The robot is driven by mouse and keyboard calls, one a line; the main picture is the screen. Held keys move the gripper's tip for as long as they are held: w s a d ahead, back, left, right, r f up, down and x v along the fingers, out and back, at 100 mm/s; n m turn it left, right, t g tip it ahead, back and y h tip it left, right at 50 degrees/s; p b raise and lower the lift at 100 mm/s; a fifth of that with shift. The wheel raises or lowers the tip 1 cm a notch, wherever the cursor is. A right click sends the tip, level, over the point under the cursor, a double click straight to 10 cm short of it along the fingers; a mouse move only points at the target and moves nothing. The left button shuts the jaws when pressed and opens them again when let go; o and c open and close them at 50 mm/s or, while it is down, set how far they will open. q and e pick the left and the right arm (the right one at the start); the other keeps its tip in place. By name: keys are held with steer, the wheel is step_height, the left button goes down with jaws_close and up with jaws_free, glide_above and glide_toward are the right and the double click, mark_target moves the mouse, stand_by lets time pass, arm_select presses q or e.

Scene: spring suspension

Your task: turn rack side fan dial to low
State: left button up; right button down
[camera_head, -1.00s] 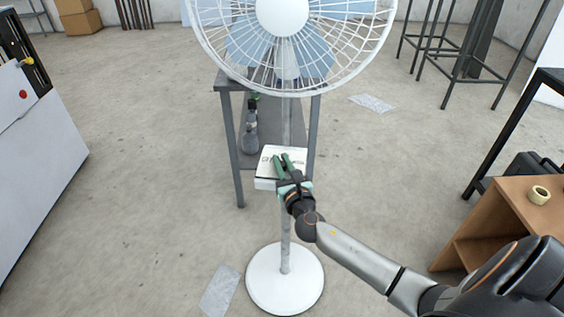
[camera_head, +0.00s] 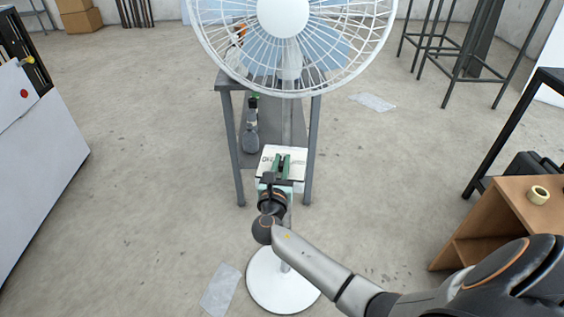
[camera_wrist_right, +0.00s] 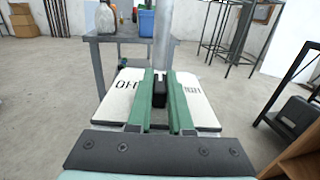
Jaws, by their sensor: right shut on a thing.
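A white pedestal fan (camera_head: 283,15) stands in front of me with a white control box (camera_head: 298,158) on its pole. A black dial (camera_wrist_right: 159,92) stands up at the box's middle. My right gripper (camera_head: 283,163) has green fingers and is shut on the dial, one finger on each side. In the right wrist view the fingers (camera_wrist_right: 160,88) point straight towards the pole. My left gripper is not in view.
The fan's round white base (camera_head: 270,285) rests on the concrete floor. A grey table (camera_head: 232,135) with a spray bottle (camera_head: 250,135) on its lower shelf stands behind the pole. A wooden shelf unit (camera_head: 500,215) is at the right. A white cabinet (camera_head: 40,150) is at the left.

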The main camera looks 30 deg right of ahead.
steer(key=c, duration=0.8)
jaws_free()
steer(key=v, duration=1.2)
steer(key=shift+s+a, duration=0.1)
steer(key=shift+a, duration=0.1)
